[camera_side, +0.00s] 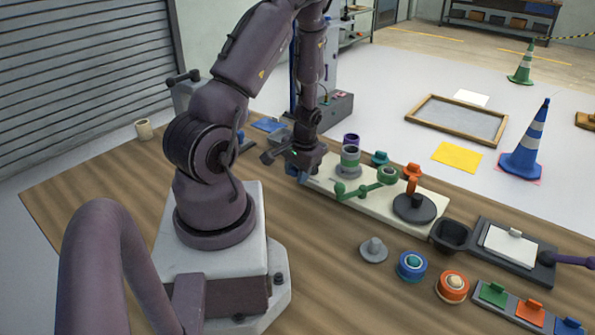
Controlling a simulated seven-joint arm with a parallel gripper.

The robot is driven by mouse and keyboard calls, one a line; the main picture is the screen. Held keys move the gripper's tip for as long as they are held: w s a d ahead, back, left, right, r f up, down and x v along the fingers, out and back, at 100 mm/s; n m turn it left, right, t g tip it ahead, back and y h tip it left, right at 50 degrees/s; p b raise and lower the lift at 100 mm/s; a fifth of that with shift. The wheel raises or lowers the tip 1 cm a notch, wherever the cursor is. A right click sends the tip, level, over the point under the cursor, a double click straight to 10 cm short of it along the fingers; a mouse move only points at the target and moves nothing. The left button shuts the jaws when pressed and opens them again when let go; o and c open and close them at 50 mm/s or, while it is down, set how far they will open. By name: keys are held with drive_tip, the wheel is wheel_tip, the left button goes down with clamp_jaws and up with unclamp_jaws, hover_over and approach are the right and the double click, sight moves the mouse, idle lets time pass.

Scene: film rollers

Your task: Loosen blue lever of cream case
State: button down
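The cream case (436,193) is a long, low cream base on the wooden table, right of centre. It carries a green-and-grey roller, a purple-topped roller, a green linked arm (362,191), a teal knob (380,157), an orange lever (412,184) and a dark round disc. My gripper (298,172) points down at the left end of the cream case, close to its surface. I cannot tell whether it touches anything there. Its fingers are small and dark, and their opening does not show clearly. I cannot pick out a blue lever on the case; my gripper hides part of its left end.
A dark cup (451,235) and a dark tray (545,268) lie to the right. Bare table (330,290) lies front centre.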

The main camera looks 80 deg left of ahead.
sight(321, 185)
drive_tip(key=shift+w+d, duration=0.1)
drive_tip(key=shift+d, duration=0.05)
drive_tip(key=n, duration=0.1)
drive_tip(key=w+n, duration=0.1)
drive_tip(key=n, duration=0.1)
drive_tip(key=shift+w+d, duration=0.1)
drive_tip(key=shift+d, duration=0.3)
drive_tip(key=n, duration=0.1)
drive_tip(key=w+n+h, duration=0.1)
drive_tip(key=shift+w+d+n, duration=0.2)
drive_tip(key=shift+d+n, duration=0.1)
drive_tip(key=w+n, duration=0.1)
drive_tip(key=n, duration=0.1)
drive_tip(key=w+n, duration=0.1)
drive_tip(key=n, duration=0.1)
drive_tip(key=shift+w+d+g+h, duration=0.2)
drive_tip(key=shift+g+h, duration=0.1)
drive_tip(key=shift+g, duration=0.1)
drive_tip(key=shift+w+a+n+h, duration=0.15)
drive_tip(key=shift+w+n, duration=0.25)
drive_tip(key=shift+n, duration=0.45)
drive_tip(key=shift+w+a+n+h, duration=0.15)
drive_tip(key=shift+w+n, duration=0.2)
drive_tip(key=shift+n, duration=0.5)
drive_tip(key=c, duration=0.9)
unclamp_jaws()
drive_tip(key=shift+o, duration=0.2)
